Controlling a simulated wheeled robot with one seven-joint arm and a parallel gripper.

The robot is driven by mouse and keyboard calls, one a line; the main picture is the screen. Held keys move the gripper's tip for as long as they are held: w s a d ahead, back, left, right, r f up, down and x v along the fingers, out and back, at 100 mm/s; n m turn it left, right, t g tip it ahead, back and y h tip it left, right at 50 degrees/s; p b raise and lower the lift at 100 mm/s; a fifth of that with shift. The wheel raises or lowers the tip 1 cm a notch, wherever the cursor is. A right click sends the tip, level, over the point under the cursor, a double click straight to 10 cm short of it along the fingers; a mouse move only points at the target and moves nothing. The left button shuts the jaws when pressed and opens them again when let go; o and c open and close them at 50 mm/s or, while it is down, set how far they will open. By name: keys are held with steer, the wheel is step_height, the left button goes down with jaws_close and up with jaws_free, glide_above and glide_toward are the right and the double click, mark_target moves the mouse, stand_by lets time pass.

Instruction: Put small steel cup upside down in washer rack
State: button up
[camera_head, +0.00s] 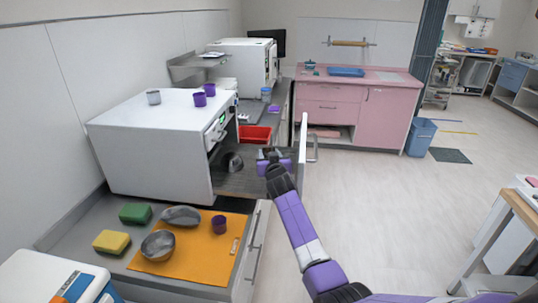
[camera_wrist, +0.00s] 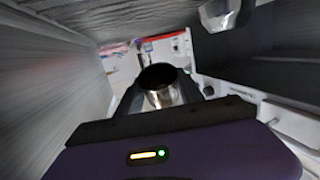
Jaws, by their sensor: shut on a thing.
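The dark washer rack (camera_head: 240,182) lies below and left of my gripper. A steel vessel (camera_head: 232,162) sits in it; a shiny piece also shows at the top of the wrist view (camera_wrist: 218,14).
A steel cup (camera_head: 153,97) and two purple cups (camera_head: 199,99) stand on the washer. An orange mat (camera_head: 200,262) in front holds a steel bowl (camera_head: 158,246), a kidney dish (camera_head: 181,216) and a purple cup (camera_head: 219,224). A red tray (camera_head: 255,134) is behind.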

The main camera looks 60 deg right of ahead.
steer(key=shift+f+b, duration=2.2)
steer(key=shift+f, duration=1)
steer(key=shift+f+b, duration=0.3)
steer(key=shift+b, duration=0.05)
steer(key=o, duration=1.4)
steer(key=shift+v, duration=3.85)
steer(key=shift+a, duration=0.1)
